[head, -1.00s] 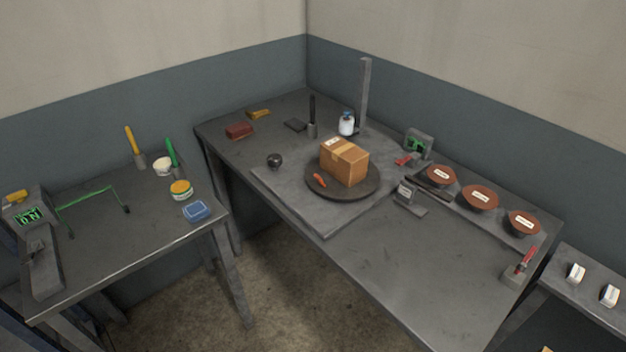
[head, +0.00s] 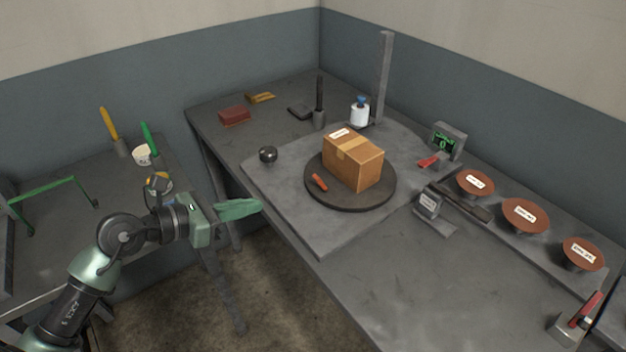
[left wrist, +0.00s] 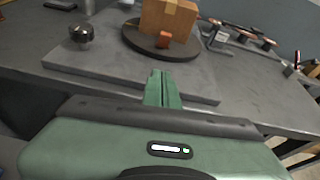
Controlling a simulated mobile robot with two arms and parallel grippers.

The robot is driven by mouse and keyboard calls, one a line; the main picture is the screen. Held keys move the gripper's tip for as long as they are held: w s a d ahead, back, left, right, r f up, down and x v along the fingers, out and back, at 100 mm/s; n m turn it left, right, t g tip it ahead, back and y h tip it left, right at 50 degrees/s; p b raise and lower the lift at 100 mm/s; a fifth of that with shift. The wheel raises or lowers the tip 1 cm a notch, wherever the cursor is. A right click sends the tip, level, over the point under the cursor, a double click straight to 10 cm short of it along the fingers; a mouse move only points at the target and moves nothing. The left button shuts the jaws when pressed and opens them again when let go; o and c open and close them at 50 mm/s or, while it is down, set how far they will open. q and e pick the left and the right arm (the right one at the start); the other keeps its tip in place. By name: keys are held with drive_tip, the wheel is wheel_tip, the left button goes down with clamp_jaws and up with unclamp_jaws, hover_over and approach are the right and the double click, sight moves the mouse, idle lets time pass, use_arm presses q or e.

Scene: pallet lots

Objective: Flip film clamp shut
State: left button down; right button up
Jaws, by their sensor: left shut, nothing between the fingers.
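A small orange-red lever (head: 319,183), which looks like the film clamp, sits on the dark round turntable (head: 347,205) in front of a brown carton (head: 352,162). It also shows in the left wrist view (left wrist: 164,41); whether it is raised or flat is too small to tell. My left gripper (head: 250,206) is shut and empty, left of the grey slab under the turntable and apart from the clamp. In the left wrist view its green fingers (left wrist: 163,78) are together, pointing toward the turntable. My right gripper is not in view.
A black knob (head: 267,154) stands on the slab's left part. An upright grey post (head: 384,80) and a white bottle (head: 359,113) stand behind the carton. A grey labelled stand (head: 429,206) and brown-topped bowls (head: 525,215) are at right.

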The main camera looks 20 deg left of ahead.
use_arm(q)
drive_tip(key=m, duration=0.1)
drive_tip(key=p, duration=0.2)
approach(317, 182)
drive_tip(key=f, duration=0.1)
drive_tip(key=w+d+f, duration=0.1)
drive_tip(key=w+f, duration=0.1)
drive_tip(key=shift+d+f, duration=0.1)
drive_tip(key=shift+d, duration=0.15)
drive_tip(key=shift+w+d+r+p, duration=0.25)
drive_tip(key=shift+w+d+p, duration=0.1)
drive_tip(key=shift+w, duration=0.1)
drive_tip(key=shift+w+d+r+p, duration=0.25)
drive_tip(key=shift+w+r+p, duration=0.05)
drive_tip(key=shift+w+p, duration=0.1)
drive_tip(key=shift+w+d+r, duration=0.1)
drive_tip(key=shift+w+d, duration=0.2)
drive_tip(key=shift+w, duration=0.05)
